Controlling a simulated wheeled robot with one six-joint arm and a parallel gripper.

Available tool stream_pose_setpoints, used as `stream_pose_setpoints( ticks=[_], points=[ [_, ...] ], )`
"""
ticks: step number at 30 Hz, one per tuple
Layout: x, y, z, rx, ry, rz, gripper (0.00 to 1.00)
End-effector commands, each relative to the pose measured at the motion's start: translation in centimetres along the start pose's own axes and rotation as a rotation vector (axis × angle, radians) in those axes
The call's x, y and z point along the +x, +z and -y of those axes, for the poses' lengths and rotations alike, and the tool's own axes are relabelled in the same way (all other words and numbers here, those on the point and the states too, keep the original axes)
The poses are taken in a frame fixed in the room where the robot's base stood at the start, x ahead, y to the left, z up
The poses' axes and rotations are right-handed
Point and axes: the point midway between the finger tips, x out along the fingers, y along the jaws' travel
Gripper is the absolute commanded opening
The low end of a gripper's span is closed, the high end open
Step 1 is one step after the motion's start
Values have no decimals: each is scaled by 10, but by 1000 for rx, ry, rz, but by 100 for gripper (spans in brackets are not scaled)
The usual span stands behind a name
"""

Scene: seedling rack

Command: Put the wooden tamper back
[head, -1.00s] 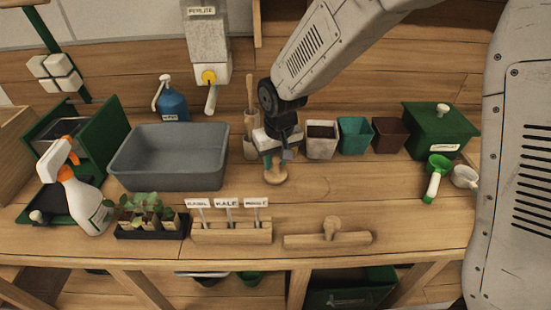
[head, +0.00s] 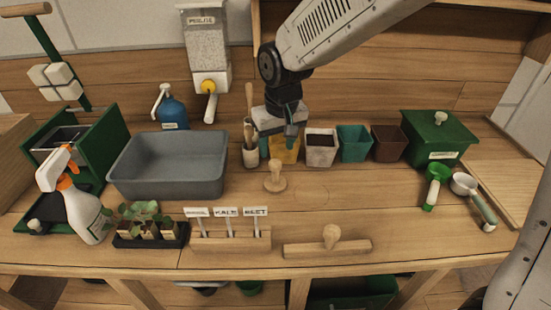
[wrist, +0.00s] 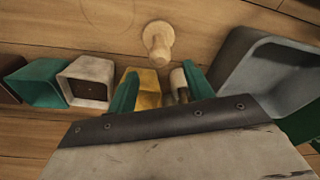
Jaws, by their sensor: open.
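The wooden tamper (head: 275,177), with a round foot and a knobbed handle, stands upright on the bench in front of my gripper. In the wrist view the tamper (wrist: 158,42) is beyond the fingertips, clear of both. My gripper (head: 281,146) is open and empty, with its teal fingers apart in front of the yellow pot (head: 284,154). The wrist view shows the yellow pot (wrist: 145,86) between the fingers (wrist: 160,88). A faint ring (head: 311,195) marks the bench right of the tamper.
Left of my gripper are a holder of wooden sticks (head: 249,156) and a grey tub (head: 169,164). A grey pot (head: 320,148), teal pot (head: 354,143) and brown pot (head: 389,142) stand to the right. A wooden bar with a knob (head: 327,248) lies at the front edge.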

Motion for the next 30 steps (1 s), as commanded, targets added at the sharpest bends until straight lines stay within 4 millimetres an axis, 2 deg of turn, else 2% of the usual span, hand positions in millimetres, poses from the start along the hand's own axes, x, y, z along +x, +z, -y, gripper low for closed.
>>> stream_pose_setpoints(
  ticks=[1,6,14,18,20,23,27,30],
  points=[
    [-10,0,0,0,0,-3,52],
    [-28,0,0,0,0,-1,52],
    [-33,1,0,0,0,2,52],
    [-46,11,-13,19,3,-2,52],
    [-59,25,-26,40,7,-1,52],
    [-86,62,-55,90,16,0,52],
    [-121,129,-90,169,29,8,52],
    [-136,180,-107,224,38,15,52]
  ],
)
